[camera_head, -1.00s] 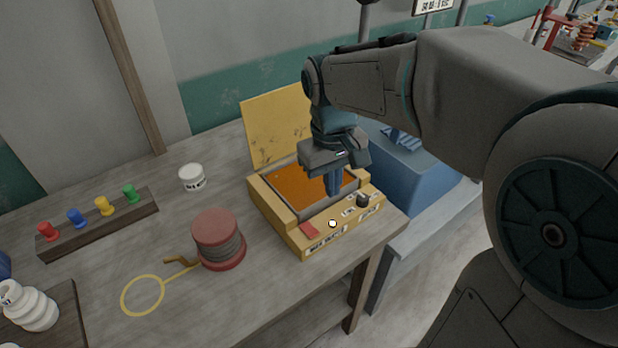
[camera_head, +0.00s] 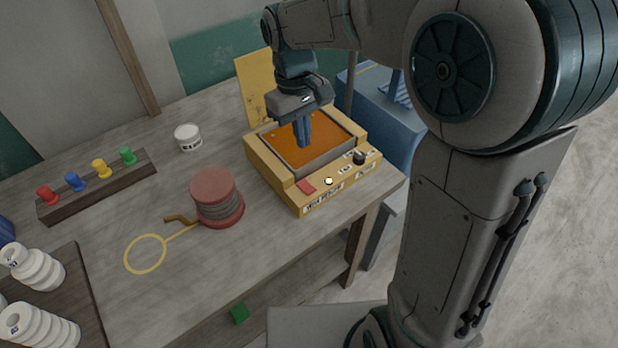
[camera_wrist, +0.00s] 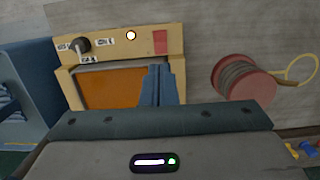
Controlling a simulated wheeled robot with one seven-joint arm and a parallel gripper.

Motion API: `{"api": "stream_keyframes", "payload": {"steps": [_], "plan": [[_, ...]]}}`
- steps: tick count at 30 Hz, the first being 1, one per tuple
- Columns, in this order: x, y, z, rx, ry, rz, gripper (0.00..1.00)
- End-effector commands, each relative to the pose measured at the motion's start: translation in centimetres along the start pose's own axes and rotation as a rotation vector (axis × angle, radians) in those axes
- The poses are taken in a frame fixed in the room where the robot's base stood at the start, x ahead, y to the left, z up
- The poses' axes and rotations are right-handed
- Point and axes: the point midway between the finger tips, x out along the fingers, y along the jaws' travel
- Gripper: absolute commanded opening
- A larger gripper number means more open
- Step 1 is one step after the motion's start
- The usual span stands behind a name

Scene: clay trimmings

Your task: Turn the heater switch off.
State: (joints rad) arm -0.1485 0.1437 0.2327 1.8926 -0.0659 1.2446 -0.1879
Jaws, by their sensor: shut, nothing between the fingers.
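The heater is a yellow box (camera_head: 285,187) with an orange top and a raised lid (camera_head: 253,85). Its front panel carries a red block (camera_head: 306,187), a small pale glowing lamp (camera_head: 328,181) and a black knob (camera_head: 359,158) between small labels. I cannot tell which control is the heater switch. In the wrist view, the knob (camera_wrist: 80,45), lamp (camera_wrist: 131,35) and red block (camera_wrist: 159,41) show on the panel. My gripper (camera_head: 304,143) points down over the orange top, behind the panel and apart from the controls. Its blue fingers (camera_wrist: 158,85) are shut and empty.
A red spool (camera_head: 217,197) and a yellow loop tool (camera_head: 146,253) lie left of the heater. A white jar (camera_head: 188,137) and a rack of coloured pegs (camera_head: 97,190) stand farther left. A blue box (camera_head: 385,100) is behind right. The table's front edge is close to the panel.

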Motion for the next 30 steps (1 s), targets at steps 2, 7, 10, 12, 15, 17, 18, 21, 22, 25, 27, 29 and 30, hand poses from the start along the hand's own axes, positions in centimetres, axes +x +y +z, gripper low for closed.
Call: {"api": "stream_keyframes", "payload": {"steps": [2,7,10,12,15,17,18,21,22,25,27,29,30], "plan": [[1.4,0.0,0.1,0.000,-0.005,-0.002,0.00],[5.0,0.0,0.2,0.000,-0.008,-0.003,0.00],[7.2,0.0,0.2,-0.001,-0.007,-0.002,0.00],[8.6,0.0,0.2,0.000,-0.007,-0.002,0.00],[10.2,0.0,0.1,0.000,-0.006,-0.002,0.00],[11.0,0.0,0.1,0.000,-0.004,-0.002,0.00],[11.5,0.0,0.1,-0.001,-0.005,-0.002,0.00],[12.3,0.0,0.1,-0.001,-0.003,0.000,0.00],[12.4,0.0,0.1,-0.001,-0.002,0.000,0.00],[12.8,0.0,0.1,0.000,-0.001,0.000,0.00],[12.8,0.0,0.1,0.000,0.000,0.000,0.00],[12.8,0.0,0.0,0.000,0.000,0.000,0.00],[12.8,0.0,0.1,0.000,0.000,0.000,0.00]]}}
